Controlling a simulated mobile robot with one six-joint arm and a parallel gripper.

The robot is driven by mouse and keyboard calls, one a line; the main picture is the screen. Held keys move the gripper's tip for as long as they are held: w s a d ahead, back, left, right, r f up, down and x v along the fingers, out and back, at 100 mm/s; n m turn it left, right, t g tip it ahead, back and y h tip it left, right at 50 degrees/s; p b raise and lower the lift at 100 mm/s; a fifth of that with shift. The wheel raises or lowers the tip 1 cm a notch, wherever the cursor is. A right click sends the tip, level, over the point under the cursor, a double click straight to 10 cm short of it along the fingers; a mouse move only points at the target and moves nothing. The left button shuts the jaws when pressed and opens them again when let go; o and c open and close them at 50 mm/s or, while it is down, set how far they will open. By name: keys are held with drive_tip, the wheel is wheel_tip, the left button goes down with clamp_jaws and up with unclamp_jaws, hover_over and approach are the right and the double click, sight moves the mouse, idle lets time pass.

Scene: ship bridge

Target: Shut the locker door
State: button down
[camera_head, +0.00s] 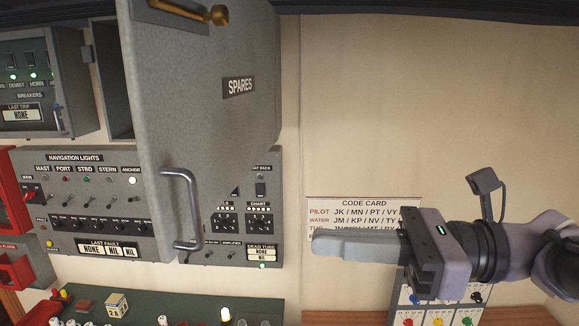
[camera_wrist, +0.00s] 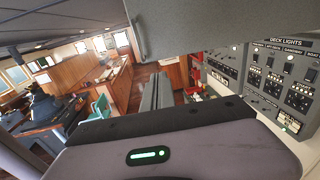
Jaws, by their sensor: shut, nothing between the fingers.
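The grey locker door (camera_head: 215,110) stands open in the head view, swung out toward me. It carries a SPARES label and a vertical bar handle (camera_head: 180,215) at its lower left. Part of the locker (camera_head: 113,75) shows behind it at the left. My gripper (camera_head: 320,246) is shut and empty, to the right of the door and below its bottom edge, pointing left. In the wrist view the door (camera_wrist: 185,25) hangs across the top, beyond my closed fingers (camera_wrist: 158,80). I see no contact between the fingers and the door.
A navigation lights panel (camera_head: 75,200) is on the wall below the locker. A code card (camera_head: 345,205) is on the wall behind my gripper. A console (camera_head: 140,310) with small items lies below. The wall at upper right is bare.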

drive_tip(key=p+x, duration=0.4)
drive_tip(key=x, duration=1.1)
drive_tip(key=shift+w+r+p, duration=0.2)
drive_tip(key=shift+r+p, duration=0.05)
drive_tip(key=shift+p, duration=0.05)
